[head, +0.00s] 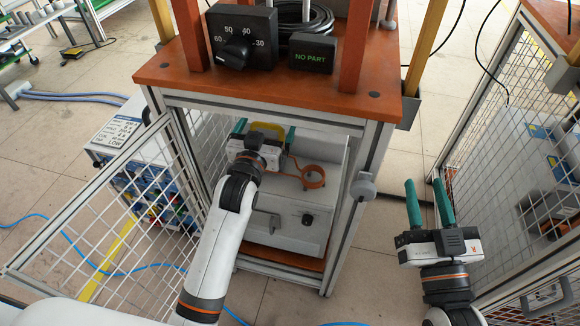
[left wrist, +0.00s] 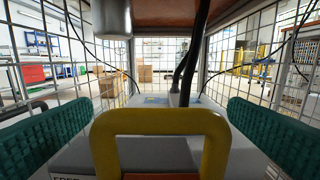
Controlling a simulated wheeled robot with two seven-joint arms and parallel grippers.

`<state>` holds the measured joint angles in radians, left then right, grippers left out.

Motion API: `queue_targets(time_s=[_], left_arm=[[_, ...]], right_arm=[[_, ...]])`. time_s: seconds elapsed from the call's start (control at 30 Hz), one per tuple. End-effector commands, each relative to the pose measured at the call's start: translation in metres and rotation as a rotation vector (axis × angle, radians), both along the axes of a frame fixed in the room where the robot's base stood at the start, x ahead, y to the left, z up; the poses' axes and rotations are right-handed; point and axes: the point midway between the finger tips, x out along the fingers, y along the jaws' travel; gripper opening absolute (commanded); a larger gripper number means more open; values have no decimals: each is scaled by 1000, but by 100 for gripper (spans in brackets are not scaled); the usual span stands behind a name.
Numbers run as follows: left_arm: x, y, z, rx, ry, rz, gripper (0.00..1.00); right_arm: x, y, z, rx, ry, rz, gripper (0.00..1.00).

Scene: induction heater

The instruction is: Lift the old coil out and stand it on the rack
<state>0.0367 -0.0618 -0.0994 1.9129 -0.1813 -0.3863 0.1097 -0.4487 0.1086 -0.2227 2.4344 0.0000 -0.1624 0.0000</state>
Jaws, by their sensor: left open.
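The old coil, a copper ring (head: 312,176) on copper tubing, sits at the front of the white heater unit (head: 285,223) inside the cage. A yellow handle (head: 268,128) shows behind my left wrist; the wrist hides how it joins the coil. My left gripper (head: 263,132) reaches through the open front, its green fingers apart. In the left wrist view the yellow handle (left wrist: 160,116) stands between the spread fingers, with gaps on both sides. My right gripper (head: 430,204) is open and empty outside the cage, to the right. I cannot make out the rack for certain.
The mesh door (head: 105,215) stands open to the left. An orange shelf (head: 275,82) above carries a dial box (head: 242,38) and a "NO PART" display (head: 311,54). A metal cylinder (left wrist: 113,18) hangs above the handle. A second mesh cage stands right.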

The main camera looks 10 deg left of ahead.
Motion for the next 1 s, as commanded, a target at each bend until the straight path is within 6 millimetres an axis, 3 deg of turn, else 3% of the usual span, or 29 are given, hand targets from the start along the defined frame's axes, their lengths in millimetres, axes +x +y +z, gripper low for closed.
queue_targets(time_s=[0.27,0.67,1.0], left_arm=[[1,0,0,-1,0,0,95],[1,0,0,-1,0,0,31],[1,0,2,-2,-2,0,31]], right_arm=[[0,0,2,3,-9,0,36],[0,0,2,2,-9,0,36],[0,0,1,-1,3,0,36]])
